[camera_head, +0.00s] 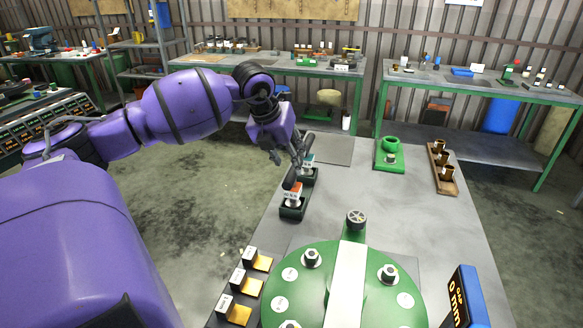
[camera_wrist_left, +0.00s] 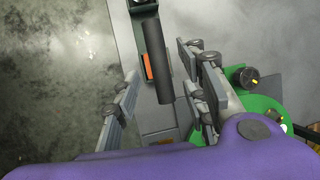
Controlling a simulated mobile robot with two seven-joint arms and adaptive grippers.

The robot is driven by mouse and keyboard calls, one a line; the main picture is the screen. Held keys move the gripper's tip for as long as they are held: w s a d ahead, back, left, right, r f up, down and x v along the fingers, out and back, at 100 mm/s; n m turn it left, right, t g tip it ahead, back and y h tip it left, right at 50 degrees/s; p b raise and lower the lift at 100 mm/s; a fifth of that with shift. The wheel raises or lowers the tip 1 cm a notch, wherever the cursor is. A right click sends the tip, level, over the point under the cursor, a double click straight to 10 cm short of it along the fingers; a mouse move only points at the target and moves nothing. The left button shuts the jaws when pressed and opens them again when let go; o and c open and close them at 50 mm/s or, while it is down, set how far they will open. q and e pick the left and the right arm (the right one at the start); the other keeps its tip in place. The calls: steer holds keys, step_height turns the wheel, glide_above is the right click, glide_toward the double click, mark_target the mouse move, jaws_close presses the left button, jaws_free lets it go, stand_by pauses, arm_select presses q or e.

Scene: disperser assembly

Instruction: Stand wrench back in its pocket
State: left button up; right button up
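I cannot tell for certain which is the wrench. My right gripper is not in view.
A green round machine (camera_head: 345,285) fills the near table. A green stand (camera_head: 389,158) and a brown rack (camera_head: 443,168) stand at the far right. Several yellow-based blocks (camera_head: 240,285) lie at the near left. The middle of the table is clear.

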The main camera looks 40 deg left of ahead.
arm_select(q)
steer(key=shift+v, duration=2.75)
